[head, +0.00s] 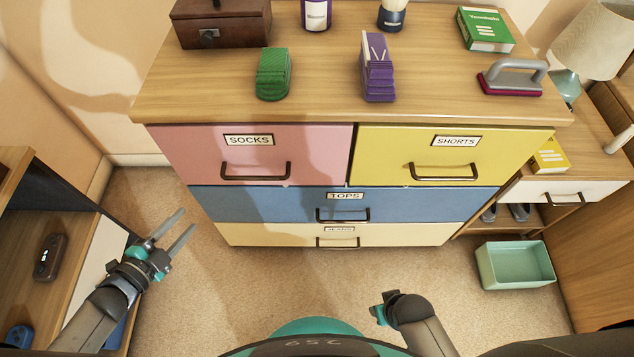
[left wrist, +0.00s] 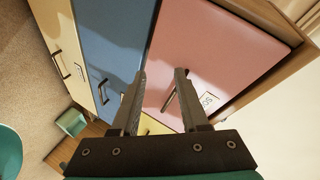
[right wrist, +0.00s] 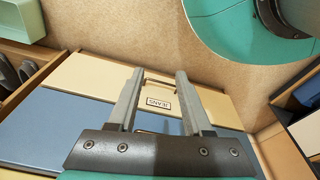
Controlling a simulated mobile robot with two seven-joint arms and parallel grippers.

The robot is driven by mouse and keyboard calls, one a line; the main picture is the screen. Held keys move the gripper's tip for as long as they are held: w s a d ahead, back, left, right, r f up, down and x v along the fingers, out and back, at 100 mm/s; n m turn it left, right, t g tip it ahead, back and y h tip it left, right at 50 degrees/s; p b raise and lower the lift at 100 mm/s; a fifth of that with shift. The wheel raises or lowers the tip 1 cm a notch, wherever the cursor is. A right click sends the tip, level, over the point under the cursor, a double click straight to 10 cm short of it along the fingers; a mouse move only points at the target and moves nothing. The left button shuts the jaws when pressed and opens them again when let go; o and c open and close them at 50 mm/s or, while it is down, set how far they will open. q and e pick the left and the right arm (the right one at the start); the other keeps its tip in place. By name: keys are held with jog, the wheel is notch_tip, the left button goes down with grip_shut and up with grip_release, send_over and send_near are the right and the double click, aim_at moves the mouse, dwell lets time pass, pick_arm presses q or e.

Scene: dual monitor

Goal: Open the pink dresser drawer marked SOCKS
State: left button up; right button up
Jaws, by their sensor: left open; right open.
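The pink drawer (head: 310,148) is at the dresser's top left, with a SOCKS label (head: 249,140) and a dark bar handle (head: 256,177) below it. It is shut. My left gripper (head: 182,226) is open and empty, left of the dresser and apart from the drawer. In the left wrist view, the pink drawer (left wrist: 225,50) lies beyond the open fingers, with its handle (left wrist: 170,100) showing between them and the label partly hidden. My right gripper (right wrist: 155,90) is open and empty, with the JEANS drawer (right wrist: 205,100) beyond it; in the head view its fingers are mostly hidden.
The yellow SHORTS drawer (head: 400,148), blue TOPS drawer (head: 260,204) and cream JEANS drawer (head: 270,234) are shut. A shelf unit (head: 85,245) stands at the left. A mint bin (head: 515,268) sits on the floor at right. Carpet in front of the dresser is clear.

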aim_at(253, 179)
pick_arm(q)
jog(key=shift+w+d+r+m+g+h+b, duration=0.35)
jog(key=shift+w+d+m+h+b, duration=1.1)
jog(key=shift+d, duration=1.25)
jog(key=shift+w+d+r+m+g+h+b, duration=0.35)
jog(key=shift+w+d+m+h+b, duration=0.45)
jog(key=shift+w+d+m+b, duration=1.5)
jog(key=shift+w+d+r+m+g+h+b, duration=0.35)
jog(key=shift+w+d+m+h+b, duration=0.9)
jog(key=shift+d, duration=1.85)
pick_arm(e)
jog(key=w+r+t, duration=0.1)
jog(key=w+r, duration=0.5)
jog(key=r, duration=0.1)
jog(key=shift+a+r+t, duration=0.4)
jog(key=shift+a, duration=0.05)
pick_arm(q)
jog(key=shift+w+r+n, duration=0.1)
jog(key=shift+w+n, duration=0.1)
jog(key=shift+n, duration=0.2)
jog(key=shift+c, duration=0.2)
grip_shut()
pick_arm(e)
jog(key=shift+w, duration=0.1)
